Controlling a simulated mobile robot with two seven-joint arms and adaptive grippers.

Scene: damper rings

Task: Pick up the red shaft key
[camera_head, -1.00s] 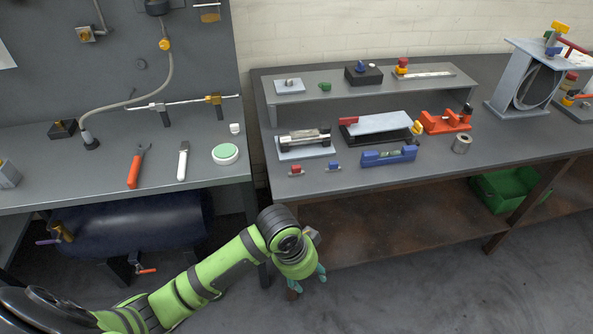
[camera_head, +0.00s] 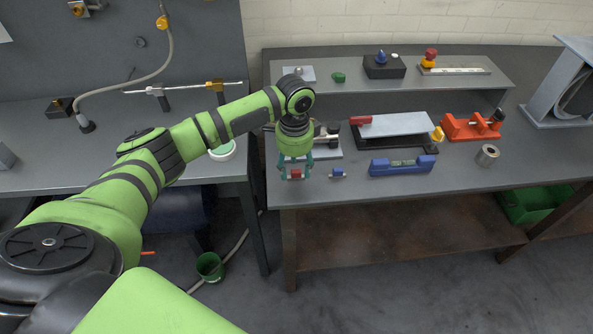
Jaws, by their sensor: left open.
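The red shaft key (camera_head: 296,174) is a small red block lying near the front edge of the right-hand bench. My left gripper (camera_head: 296,175) points down over it, with its teal fingers open on either side of the key. I cannot tell whether the fingers touch it. A small blue key (camera_head: 337,173) lies just to the right of the gripper. My right gripper is not in view.
A blue level-like tool (camera_head: 402,166) lies to the right, with a metal ring (camera_head: 487,155) beyond it. Behind are a grey plate on a black base (camera_head: 395,125), a red fixture (camera_head: 472,127) and a raised shelf (camera_head: 450,88). My arm passes over the left bench (camera_head: 60,150).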

